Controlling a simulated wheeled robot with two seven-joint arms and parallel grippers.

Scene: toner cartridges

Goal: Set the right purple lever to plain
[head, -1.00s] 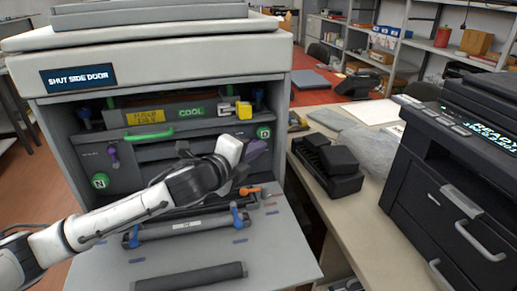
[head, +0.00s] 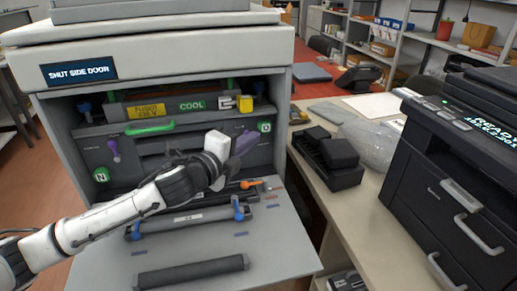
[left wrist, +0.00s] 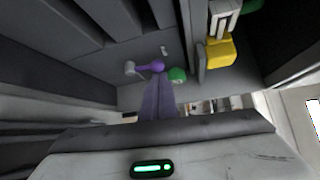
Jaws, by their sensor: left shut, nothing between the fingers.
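The right purple lever (left wrist: 150,66) shows in the left wrist view on the dark machine panel, beside a round green knob (left wrist: 177,74). It has a purple round part and a pale end pointing left in that picture. In the head view it is hidden or merged with my purple-grey fingers. My left gripper (head: 244,142) is shut and empty at the right side of the panel, just left of the green knob (head: 264,127). In the left wrist view its fingertips (left wrist: 159,86) are close below the lever; contact cannot be told. My right gripper is not in view.
A left purple lever (head: 114,150) is on the panel's left, above a green knob (head: 100,175). A yellow latch (head: 245,105) and green handle (head: 150,127) are above. The open door (head: 270,255) bears rollers and blue clips. The display (head: 78,72) reads "SHUT SIDE DOOR".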

